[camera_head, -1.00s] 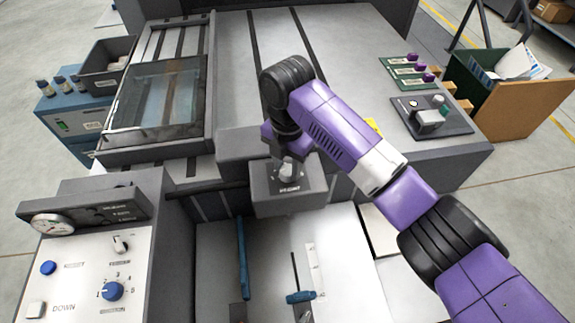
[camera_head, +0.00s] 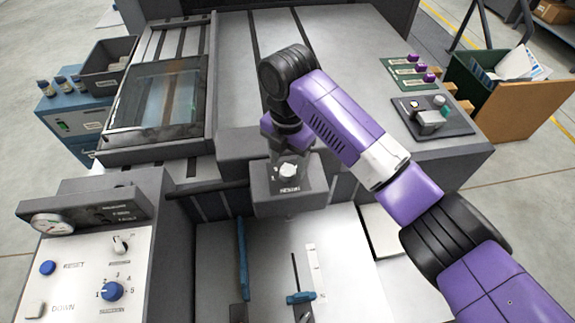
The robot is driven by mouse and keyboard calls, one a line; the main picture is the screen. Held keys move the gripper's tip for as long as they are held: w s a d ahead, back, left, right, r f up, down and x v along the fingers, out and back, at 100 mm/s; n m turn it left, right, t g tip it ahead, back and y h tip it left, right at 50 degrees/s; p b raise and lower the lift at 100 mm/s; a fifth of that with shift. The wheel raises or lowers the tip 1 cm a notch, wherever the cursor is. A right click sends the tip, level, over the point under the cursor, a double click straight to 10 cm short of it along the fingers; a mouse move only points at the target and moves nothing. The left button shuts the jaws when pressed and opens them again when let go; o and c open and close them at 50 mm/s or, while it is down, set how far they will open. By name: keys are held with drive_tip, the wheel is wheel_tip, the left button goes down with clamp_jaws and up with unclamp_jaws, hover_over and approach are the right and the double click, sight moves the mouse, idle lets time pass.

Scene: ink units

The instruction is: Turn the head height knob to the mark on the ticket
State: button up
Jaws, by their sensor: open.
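A pale knob (camera_head: 288,171) stands on a dark plate with a small printed label, on top of the grey head block (camera_head: 262,196) at the centre. I take it for the head height knob. Its pointer and scale are too small to read. My gripper (camera_head: 288,152) is over the knob, pointing down, and is open and empty. Its fingertips are partly hidden by my own wrist, and I cannot tell whether they touch the knob. I cannot make out a ticket with certainty.
A control panel (camera_head: 75,285) with a blue dial (camera_head: 112,291) and a blue button (camera_head: 47,268) is at lower left. A clear-covered frame (camera_head: 160,95) is at upper left. A blue-headed tool (camera_head: 300,297) lies below the head block.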

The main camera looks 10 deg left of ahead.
sight(287, 170)
wheel_tip(287, 170, up, 6)
drive_tip(key=shift+r+b, duration=0.1)
drive_tip(key=shift+b, duration=0.35)
